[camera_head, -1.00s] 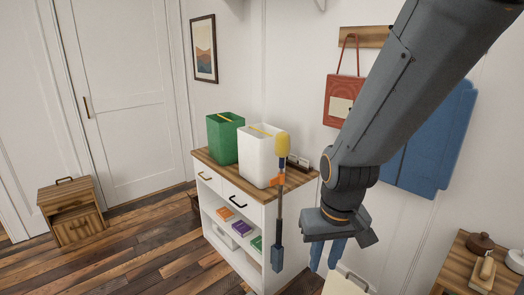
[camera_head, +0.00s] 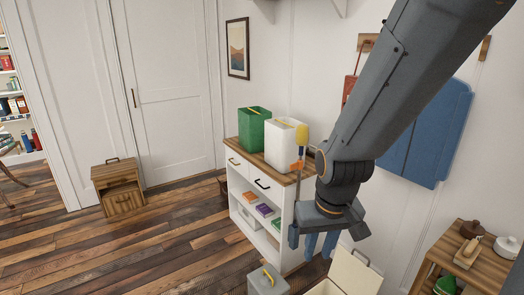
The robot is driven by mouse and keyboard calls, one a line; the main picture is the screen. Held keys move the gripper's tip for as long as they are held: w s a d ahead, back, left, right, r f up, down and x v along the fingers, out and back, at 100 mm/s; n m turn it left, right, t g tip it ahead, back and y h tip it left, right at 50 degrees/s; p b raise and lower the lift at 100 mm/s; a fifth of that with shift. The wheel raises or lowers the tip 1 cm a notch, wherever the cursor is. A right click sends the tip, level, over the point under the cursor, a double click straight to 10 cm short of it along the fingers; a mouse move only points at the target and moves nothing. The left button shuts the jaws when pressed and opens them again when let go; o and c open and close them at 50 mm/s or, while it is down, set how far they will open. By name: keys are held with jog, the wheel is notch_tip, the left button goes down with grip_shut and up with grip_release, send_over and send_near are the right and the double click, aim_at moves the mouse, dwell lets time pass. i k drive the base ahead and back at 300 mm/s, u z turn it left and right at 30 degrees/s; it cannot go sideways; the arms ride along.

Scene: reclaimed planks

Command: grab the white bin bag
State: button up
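The white bin (camera_head: 283,150) stands on the right part of the wooden top of a low white cabinet (camera_head: 284,222). A yellow strip (camera_head: 284,123) lies across its open top; the bag itself cannot be told apart from the bin. My gripper (camera_head: 326,222) hangs in the air to the right of and lower in the picture than the white bin, apart from it. The dark gripper body shows, with blue finger-like shapes below it. I cannot tell whether these are my fingers or something behind, nor whether the gripper is open.
A green bin (camera_head: 254,130) stands left of the white one. A yellow-topped tool (camera_head: 302,136) is upright at the cabinet's right side. A grey box (camera_head: 266,283) and an open pale box (camera_head: 352,274) are on the floor. A small side table (camera_head: 478,262) is at right.

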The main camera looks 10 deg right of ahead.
aim_at(281, 148)
jog(key=u, duration=1)
jog(key=i, duration=4.6)
jog(key=z, duration=3.8)
jog(key=i, duration=0.95)
jog(key=u, duration=0.25)
